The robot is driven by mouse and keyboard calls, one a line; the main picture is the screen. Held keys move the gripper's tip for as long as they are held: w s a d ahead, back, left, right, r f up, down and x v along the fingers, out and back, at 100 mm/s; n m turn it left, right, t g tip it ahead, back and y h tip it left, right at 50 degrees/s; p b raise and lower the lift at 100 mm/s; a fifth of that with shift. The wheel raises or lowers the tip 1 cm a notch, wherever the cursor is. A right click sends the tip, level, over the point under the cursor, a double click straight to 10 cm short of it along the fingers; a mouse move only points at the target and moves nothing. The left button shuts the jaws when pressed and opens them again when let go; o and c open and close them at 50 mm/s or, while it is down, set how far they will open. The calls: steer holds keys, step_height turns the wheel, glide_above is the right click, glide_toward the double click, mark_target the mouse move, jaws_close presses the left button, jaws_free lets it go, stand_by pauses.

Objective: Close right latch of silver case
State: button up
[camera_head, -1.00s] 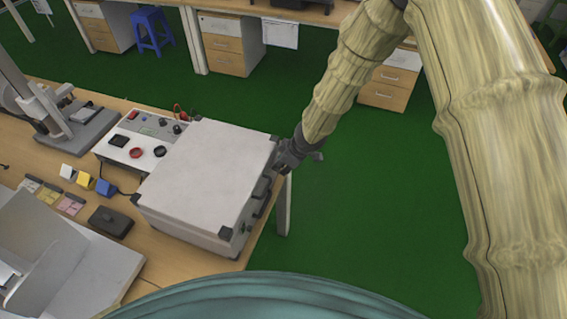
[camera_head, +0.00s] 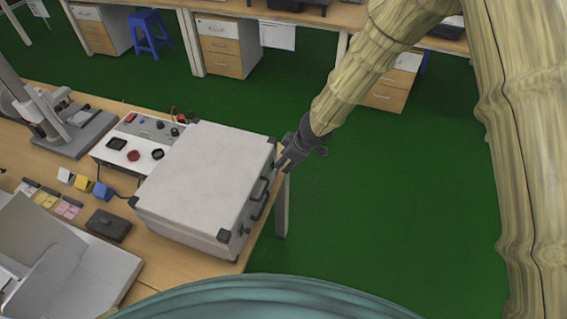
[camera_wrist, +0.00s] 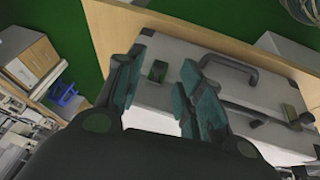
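The silver case (camera_head: 205,180) lies on the table's right edge with its lid down. Its front side, with a dark handle (camera_head: 258,198), faces right. In the wrist view the case (camera_wrist: 178,50) shows with the handle (camera_wrist: 232,68) and a small dark green latch (camera_wrist: 158,71). Another latch (camera_wrist: 290,112) sits beyond the handle. My gripper (camera_head: 286,158) is at the far end of the handle side. In the wrist view my gripper (camera_wrist: 165,60) has its fingers apart, with the nearer latch seen between them. I cannot tell whether a finger touches the case or latch.
A control box (camera_head: 140,140) with knobs stands behind the case. A black box (camera_head: 108,225) and small coloured blocks (camera_head: 103,190) lie left of it. Green floor (camera_head: 390,200) is open right of the table.

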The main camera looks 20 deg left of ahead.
steer(key=v, duration=0.7)
steer(key=shift+w, duration=0.15)
stand_by(0.4)
steer(key=s+d+f+m+g+b, duration=0.15)
steer(key=s+d+f+m, duration=0.35)
steer(key=s+d+f, duration=0.5)
steer(key=s+d+f+m+g+b, duration=0.1)
steer(key=s+d+f+m+b, duration=0.2)
steer(key=s+d+f+m, duration=0.65)
steer(key=s+d+f+m+h+b, duration=0.1)
steer(key=s+d+f+h, duration=0.1)
steer(key=s+d+f, duration=0.3)
steer(key=s+d+f+m+h+b, duration=0.1)
steer(key=s+d+f+m+h, duration=0.1)
steer(key=s+d+f, duration=0.4)
steer(key=s+d, duration=0.3)
steer(key=d, duration=0.4)
steer(key=shift+s+d+f+h, duration=0.25)
steer(key=shift+s+f+h, duration=0.1)
steer(key=shift+s+h, duration=0.05)
